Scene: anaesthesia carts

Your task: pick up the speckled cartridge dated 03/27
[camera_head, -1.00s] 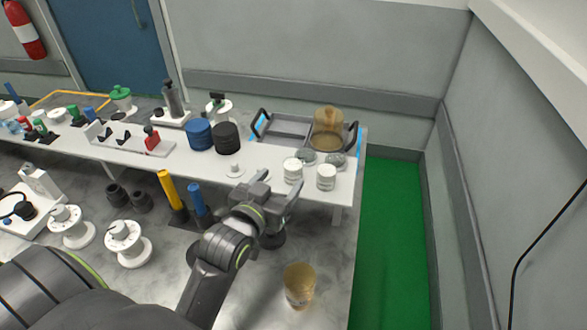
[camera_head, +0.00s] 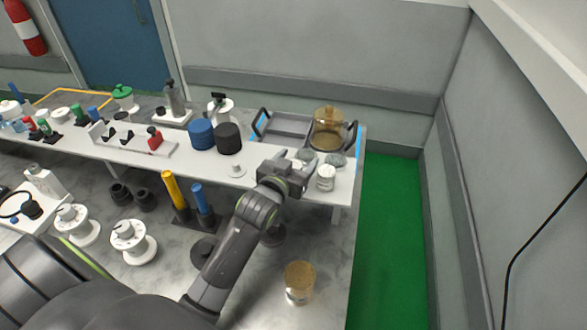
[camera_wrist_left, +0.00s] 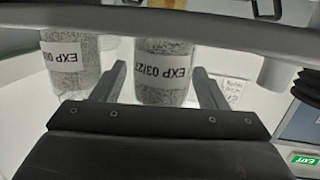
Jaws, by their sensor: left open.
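The speckled cartridge labelled EXP 03/27 (camera_wrist_left: 165,80) stands between the open fingers of my left gripper (camera_wrist_left: 162,88) in the left wrist view, its label upside down. A gap shows on each side of it. In the head view my left gripper (camera_head: 290,172) is at the front of the bench shelf and largely hides that cartridge. In the head view this white-labelled one (camera_head: 326,178) stands just right of the gripper.
A handled tray (camera_head: 287,124) and an amber-domed jar (camera_head: 328,130) stand behind. A small white knob (camera_head: 236,170) and a black ribbed cylinder (camera_head: 228,138) are to the left. An amber-lidded jar (camera_head: 299,284) stands in front, near the bench's right edge.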

